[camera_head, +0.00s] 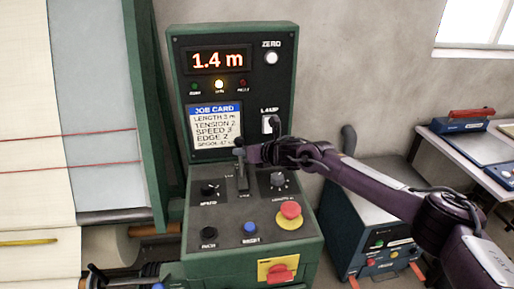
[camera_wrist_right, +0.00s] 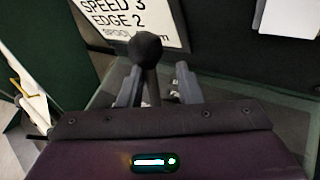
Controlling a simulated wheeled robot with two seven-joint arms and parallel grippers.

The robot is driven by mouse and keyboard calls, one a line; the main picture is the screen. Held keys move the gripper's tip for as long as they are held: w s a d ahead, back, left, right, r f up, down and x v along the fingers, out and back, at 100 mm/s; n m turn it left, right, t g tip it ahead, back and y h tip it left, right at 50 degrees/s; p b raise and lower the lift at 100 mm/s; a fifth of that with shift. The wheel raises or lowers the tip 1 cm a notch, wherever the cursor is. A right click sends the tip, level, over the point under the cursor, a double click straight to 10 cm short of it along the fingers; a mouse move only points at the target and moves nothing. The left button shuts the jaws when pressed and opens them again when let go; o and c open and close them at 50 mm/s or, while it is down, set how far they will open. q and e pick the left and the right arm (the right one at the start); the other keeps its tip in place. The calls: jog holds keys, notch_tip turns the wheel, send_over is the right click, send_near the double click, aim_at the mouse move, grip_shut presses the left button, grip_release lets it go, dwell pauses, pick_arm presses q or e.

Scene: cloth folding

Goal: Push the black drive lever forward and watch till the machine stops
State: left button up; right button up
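The black drive lever (camera_head: 242,176) stands in a slot on the green console (camera_head: 195,240); its round knob (camera_wrist_right: 147,48) shows large in the right wrist view. My right gripper (camera_head: 240,155) is at the lever. In the wrist view its two fingers (camera_wrist_right: 158,85) stand apart on either side of the lever's stem, with a gap on the right side.
A job card (camera_head: 215,127) on the panel says length 3 m. A red mushroom button (camera_head: 290,211), a blue button (camera_head: 250,227), a black button and knobs sit around the lever. Cloth with red lines (camera_head: 70,150) is at the left. A blue machine (camera_head: 370,230) stands at the right.

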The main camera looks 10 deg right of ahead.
jog(key=p+v, duration=0.3)
jog(key=v, duration=0.3)
jog(key=shift+p, duration=0.35)
jog(key=shift+b, duration=0.3)
jog(key=shift+d, duration=0.1)
